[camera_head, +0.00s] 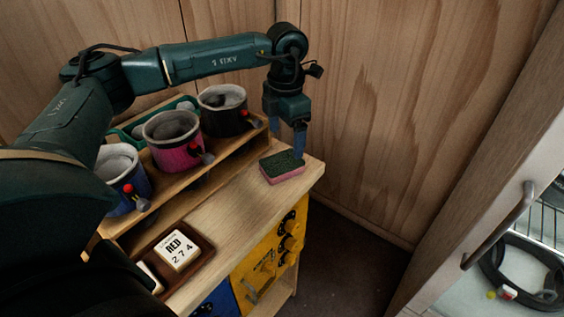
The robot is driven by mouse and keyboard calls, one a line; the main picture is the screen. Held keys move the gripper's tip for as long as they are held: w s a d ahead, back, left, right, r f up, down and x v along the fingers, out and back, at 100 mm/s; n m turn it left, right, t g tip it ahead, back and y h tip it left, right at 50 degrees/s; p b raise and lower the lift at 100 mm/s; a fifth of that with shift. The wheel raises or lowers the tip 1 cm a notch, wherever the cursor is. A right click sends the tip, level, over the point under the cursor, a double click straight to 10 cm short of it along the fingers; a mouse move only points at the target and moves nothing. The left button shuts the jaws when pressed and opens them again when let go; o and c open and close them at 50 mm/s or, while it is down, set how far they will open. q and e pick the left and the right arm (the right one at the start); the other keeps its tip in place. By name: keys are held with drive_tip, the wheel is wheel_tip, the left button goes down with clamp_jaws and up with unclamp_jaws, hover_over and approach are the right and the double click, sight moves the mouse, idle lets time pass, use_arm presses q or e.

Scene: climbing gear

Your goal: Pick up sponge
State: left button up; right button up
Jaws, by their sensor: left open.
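A sponge (282,167) with a dark green top and a pink lower layer lies flat on the wooden bench top (240,198), near its far right corner. My left gripper (299,150) points down just above and behind the sponge's right part. Its blue fingers are open, with nothing seen between them. Whether a fingertip touches the sponge cannot be told. My right gripper is not in view.
A wooden rack left of the sponge holds a black pot (224,112), a pink pot (173,140) and a blue pot (122,178). A tray (205,254) with white blocks (178,249) sits at the front. A wooden wall (400,90) stands behind.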

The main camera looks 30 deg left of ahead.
sight(282, 162)
use_arm(q)
wheel_tip(282, 162, down, 3)
drive_tip(key=f, duration=0.2)
drive_tip(key=f+p, duration=0.1)
drive_tip(key=f, duration=0.1)
drive_tip(key=shift+s+a, duration=0.15)
drive_tip(key=shift+a, duration=0.25)
drive_tip(key=shift+f, duration=0.65)
drive_tip(key=shift+c, duration=0.6)
drive_tip(key=c, duration=0.9)
